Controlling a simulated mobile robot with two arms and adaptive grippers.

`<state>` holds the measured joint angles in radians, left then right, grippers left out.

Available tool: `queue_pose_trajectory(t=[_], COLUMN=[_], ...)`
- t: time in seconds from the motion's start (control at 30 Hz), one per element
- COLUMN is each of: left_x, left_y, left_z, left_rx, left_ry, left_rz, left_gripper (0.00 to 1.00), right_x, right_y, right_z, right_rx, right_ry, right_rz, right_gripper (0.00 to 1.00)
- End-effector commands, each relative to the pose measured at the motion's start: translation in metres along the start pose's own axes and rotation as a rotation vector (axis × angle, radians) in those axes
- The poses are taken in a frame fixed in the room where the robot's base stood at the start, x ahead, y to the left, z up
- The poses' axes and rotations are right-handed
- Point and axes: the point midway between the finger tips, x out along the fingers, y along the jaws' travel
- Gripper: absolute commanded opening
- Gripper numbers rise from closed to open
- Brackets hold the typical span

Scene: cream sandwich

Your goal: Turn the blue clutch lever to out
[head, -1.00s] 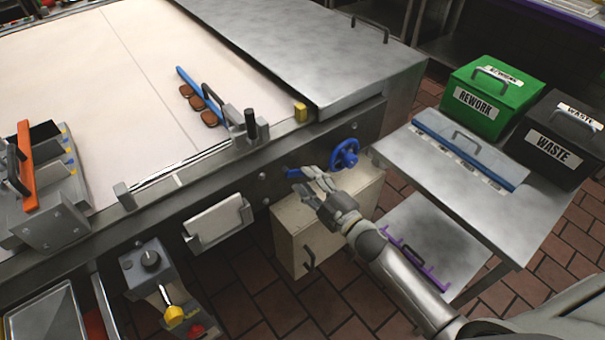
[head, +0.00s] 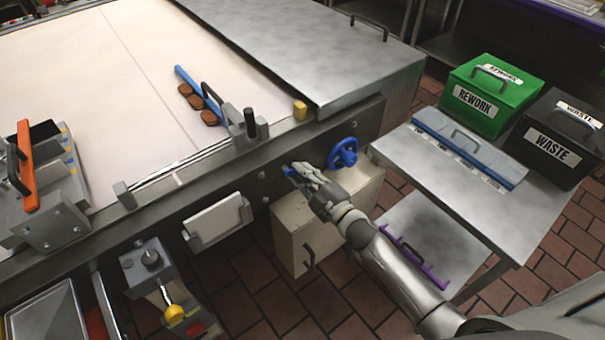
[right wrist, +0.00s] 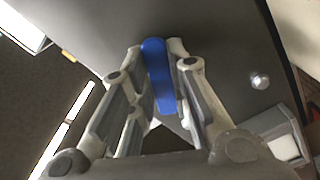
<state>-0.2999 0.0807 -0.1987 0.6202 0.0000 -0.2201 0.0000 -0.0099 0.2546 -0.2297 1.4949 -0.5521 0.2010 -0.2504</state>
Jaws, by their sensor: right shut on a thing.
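The blue clutch lever (right wrist: 157,70) stands between the two fingers of my right gripper (right wrist: 160,50) in the right wrist view, and both fingertips close on its sides. In the head view the right gripper (head: 295,172) is at the dark side panel of the machine. Only a small blue bit of the lever (head: 291,171) shows there; the fingers hide the rest. Any marking for the lever's positions cannot be read. My left gripper is not in view.
A blue handwheel (head: 343,153) sits on the panel just right of my right gripper. A cream box (head: 296,228) with a dark handle is below. A metal side table (head: 490,215) stands to the right, with the green rework bin (head: 489,98) and black waste bin (head: 556,140) behind.

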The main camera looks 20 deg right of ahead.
Motion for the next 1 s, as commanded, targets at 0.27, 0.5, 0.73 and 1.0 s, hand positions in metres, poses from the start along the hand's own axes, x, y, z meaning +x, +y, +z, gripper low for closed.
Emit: queue_pose_trajectory(t=[0.27,0.5,0.73,1.0], left_x=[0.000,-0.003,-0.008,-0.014], left_y=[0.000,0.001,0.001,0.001], left_z=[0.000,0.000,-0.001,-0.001], left_rx=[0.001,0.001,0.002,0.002], left_ry=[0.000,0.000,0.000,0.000], left_rz=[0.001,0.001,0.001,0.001], left_gripper=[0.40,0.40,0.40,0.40], right_x=[0.000,0.000,0.000,0.000], right_y=[-0.001,-0.004,-0.010,-0.019], right_z=[0.000,0.000,-0.002,-0.006], right_rx=[0.010,0.096,0.273,0.529], right_ry=[0.000,-0.001,0.000,0.000], right_rz=[-0.001,-0.002,-0.002,-0.002], right_gripper=[0.00,0.00,0.00,0.00])
